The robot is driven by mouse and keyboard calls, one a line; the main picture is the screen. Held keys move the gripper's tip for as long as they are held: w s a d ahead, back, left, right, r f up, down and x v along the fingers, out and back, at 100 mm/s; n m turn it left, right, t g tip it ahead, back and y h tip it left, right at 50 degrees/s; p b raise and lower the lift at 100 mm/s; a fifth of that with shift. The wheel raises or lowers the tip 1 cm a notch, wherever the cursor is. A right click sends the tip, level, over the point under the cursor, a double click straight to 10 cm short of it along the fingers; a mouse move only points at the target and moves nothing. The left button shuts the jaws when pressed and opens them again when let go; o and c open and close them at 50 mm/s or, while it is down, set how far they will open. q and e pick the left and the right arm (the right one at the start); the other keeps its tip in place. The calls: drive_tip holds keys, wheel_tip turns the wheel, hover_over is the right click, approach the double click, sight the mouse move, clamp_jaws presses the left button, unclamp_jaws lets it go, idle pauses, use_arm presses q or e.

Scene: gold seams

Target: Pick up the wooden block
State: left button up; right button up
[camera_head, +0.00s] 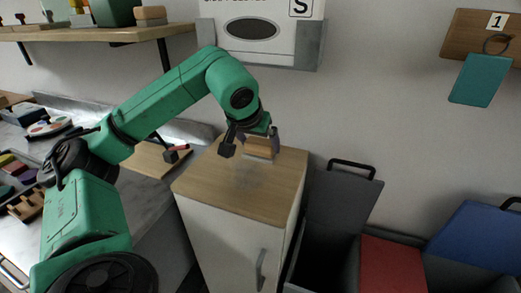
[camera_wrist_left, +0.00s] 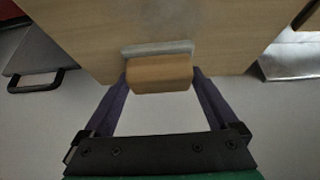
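The wooden block (camera_head: 259,150) is small and light brown, with a pale grey layer along one side. It is on the wooden top of a white cabinet (camera_head: 240,185). My left gripper (camera_head: 250,141) is over the cabinet top, pointing down at the block, with its fingers spread apart. In the left wrist view, the block (camera_wrist_left: 160,74) appears between the tips of the two dark fingers of the left gripper (camera_wrist_left: 160,82). I cannot tell whether either finger touches it. My right gripper is not in view.
A shelf (camera_head: 90,33) with a similar block (camera_head: 150,15) is at upper left. A grey bin with a raised lid (camera_head: 340,205) stands right of the cabinet, near red (camera_head: 392,265) and blue (camera_head: 480,238) lids. A counter with trays is at left. The cabinet top's front is clear.

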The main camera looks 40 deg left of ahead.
sight(259, 144)
use_arm(q)
drive_tip(key=shift+c, duration=1)
drive_tip(key=shift+r, duration=0.1)
drive_tip(key=shift+s+d+r, duration=0.1)
drive_tip(key=shift+s+r, duration=0.1)
wheel_tip(259, 144, up, 6)
drive_tip(key=shift+s+d+r+p, duration=0.1)
drive_tip(key=shift+r+p, duration=0.15)
drive_tip(key=shift+p, duration=1)
drive_tip(key=s+d+b, duration=0.1)
drive_tip(key=s+d, duration=0.2)
drive_tip(key=s, duration=0.6)
drive_tip(key=s+d+b, duration=0.2)
drive_tip(key=s+d, duration=0.1)
drive_tip(key=s, duration=0.6)
drive_tip(key=shift+s+d+b, duration=0.15)
drive_tip(key=shift+b, duration=0.15)
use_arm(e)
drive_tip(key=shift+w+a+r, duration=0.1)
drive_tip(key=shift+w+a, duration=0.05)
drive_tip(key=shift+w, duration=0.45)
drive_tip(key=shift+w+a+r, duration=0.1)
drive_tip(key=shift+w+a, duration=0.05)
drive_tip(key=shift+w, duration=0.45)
